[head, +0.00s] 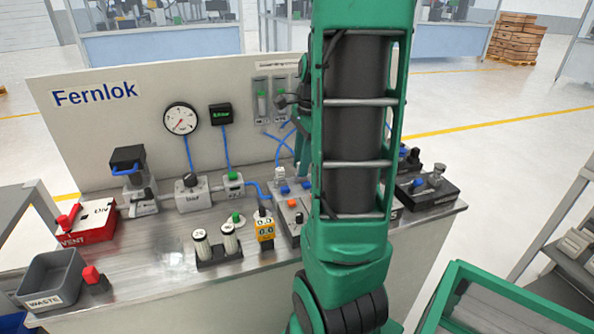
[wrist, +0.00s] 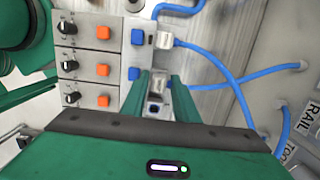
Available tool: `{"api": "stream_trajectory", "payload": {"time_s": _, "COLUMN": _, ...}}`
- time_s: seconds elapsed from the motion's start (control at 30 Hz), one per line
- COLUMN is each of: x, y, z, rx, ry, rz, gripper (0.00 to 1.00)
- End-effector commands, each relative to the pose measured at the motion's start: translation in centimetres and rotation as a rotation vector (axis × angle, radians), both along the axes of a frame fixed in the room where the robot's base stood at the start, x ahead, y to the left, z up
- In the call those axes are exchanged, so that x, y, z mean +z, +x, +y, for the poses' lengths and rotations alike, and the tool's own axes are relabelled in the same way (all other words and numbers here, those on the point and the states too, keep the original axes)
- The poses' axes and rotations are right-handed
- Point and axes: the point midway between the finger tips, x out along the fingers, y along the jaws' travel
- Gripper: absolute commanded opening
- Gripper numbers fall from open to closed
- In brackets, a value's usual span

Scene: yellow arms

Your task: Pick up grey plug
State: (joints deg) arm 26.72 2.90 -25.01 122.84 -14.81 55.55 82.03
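In the wrist view, my gripper (wrist: 160,78) has its two green fingers apart, reaching toward a grey module panel (wrist: 130,45). A small grey plug (wrist: 158,87) shows between the fingers, with a blue cable seeming to run from it to the right behind the right finger. I see no clear contact between fingers and plug. Below it is a dark blue-edged socket (wrist: 153,108). A paler plug (wrist: 164,40) on another blue cable sits farther up, beside a blue button. In the head view my arm hides the gripper; a pale plug (head: 280,173) shows left of the arm.
Orange buttons (wrist: 103,33) and black knobs line the panel left of the fingers. Blue cables (wrist: 228,72) cross on the right.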

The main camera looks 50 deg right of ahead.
Motion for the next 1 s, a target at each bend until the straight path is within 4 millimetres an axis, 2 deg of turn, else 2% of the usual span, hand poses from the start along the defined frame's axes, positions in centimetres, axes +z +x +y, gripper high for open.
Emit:
{"api": "stream_trajectory", "payload": {"time_s": 0.1, "x": -0.8, "y": 0.0, "z": 0.1, "rx": 0.0, "ry": 0.001, "rz": 0.002, "gripper": 0.27}}
{"api": "stream_trajectory", "payload": {"time_s": 0.33, "x": -0.8, "y": 0.0, "z": 0.1, "rx": 0.0, "ry": 0.001, "rz": 0.001, "gripper": 0.27}}
{"api": "stream_trajectory", "payload": {"time_s": 0.43, "x": -0.8, "y": 0.0, "z": 0.1, "rx": 0.0, "ry": 0.0, "rz": 0.0, "gripper": 0.03}}
{"api": "stream_trajectory", "payload": {"time_s": 0.47, "x": -0.8, "y": 0.0, "z": 0.1, "rx": 0.0, "ry": 0.0, "rz": 0.0, "gripper": 0.0}}
{"api": "stream_trajectory", "payload": {"time_s": 0.8, "x": -0.7, "y": 0.1, "z": 0.1, "rx": 0.001, "ry": 0.0, "rz": 0.0, "gripper": 0.0}}
{"api": "stream_trajectory", "payload": {"time_s": 1.0, "x": 0.6, "y": 0.2, "z": 0.1, "rx": 0.002, "ry": -0.002, "rz": -0.003, "gripper": 0.0}}
